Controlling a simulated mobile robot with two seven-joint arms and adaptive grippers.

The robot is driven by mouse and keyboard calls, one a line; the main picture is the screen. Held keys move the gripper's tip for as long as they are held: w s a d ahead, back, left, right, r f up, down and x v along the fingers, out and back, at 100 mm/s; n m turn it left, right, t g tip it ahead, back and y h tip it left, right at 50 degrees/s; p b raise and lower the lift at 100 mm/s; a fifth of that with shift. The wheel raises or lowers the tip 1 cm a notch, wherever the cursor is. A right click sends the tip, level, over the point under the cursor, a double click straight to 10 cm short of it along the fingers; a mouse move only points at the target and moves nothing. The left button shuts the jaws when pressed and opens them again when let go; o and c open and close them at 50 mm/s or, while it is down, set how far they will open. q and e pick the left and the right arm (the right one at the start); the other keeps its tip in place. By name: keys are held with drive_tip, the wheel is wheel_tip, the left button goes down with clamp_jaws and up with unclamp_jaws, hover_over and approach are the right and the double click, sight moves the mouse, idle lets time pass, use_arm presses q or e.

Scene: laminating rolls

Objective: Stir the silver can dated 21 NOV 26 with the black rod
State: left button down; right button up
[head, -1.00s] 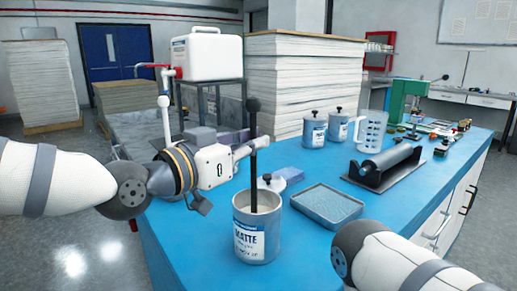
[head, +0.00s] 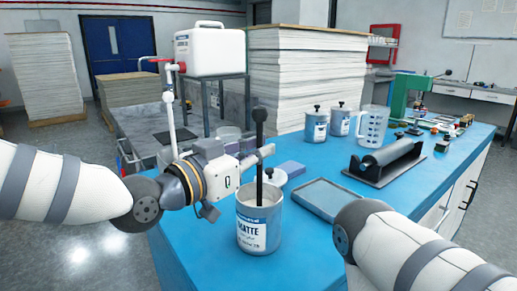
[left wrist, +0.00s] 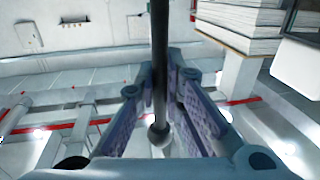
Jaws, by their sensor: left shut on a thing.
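An open silver can (head: 260,228) with a white label reading MATTE stands upright near the blue bench's front left; I cannot read its date. The black rod (head: 259,145) with a ball at its top stands nearly upright, its lower end inside the can and hidden by the wall. My left gripper (head: 264,153) is shut on the rod above the rim. The left wrist view shows the rod (left wrist: 160,60) between the fingers (left wrist: 160,85). My right arm comes in at lower right; its gripper is out of view.
A lid (head: 274,176) with a dark knob lies behind the can. A shallow tray (head: 324,197) is to its right, with a roller on a black stand (head: 384,163) beyond. Two lidded cans (head: 316,127) (head: 340,121) and a clear jug (head: 374,125) stand farther back.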

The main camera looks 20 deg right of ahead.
use_arm(q)
wheel_tip(320, 180, up, 11)
drive_tip(key=shift+r+p, duration=0.1)
drive_tip(key=shift+p, duration=0.6)
drive_tip(key=shift+r, duration=0.4)
use_arm(e)
drive_tip(key=shift+w+r+t, duration=0.3)
drive_tip(key=shift+w+r, duration=0.55)
drive_tip(key=shift+r, duration=0.05)
use_arm(q)
drive_tip(key=shift+r, duration=2)
use_arm(e)
drive_tip(key=shift+s+f, duration=0.1)
drive_tip(key=shift+f, duration=0.05)
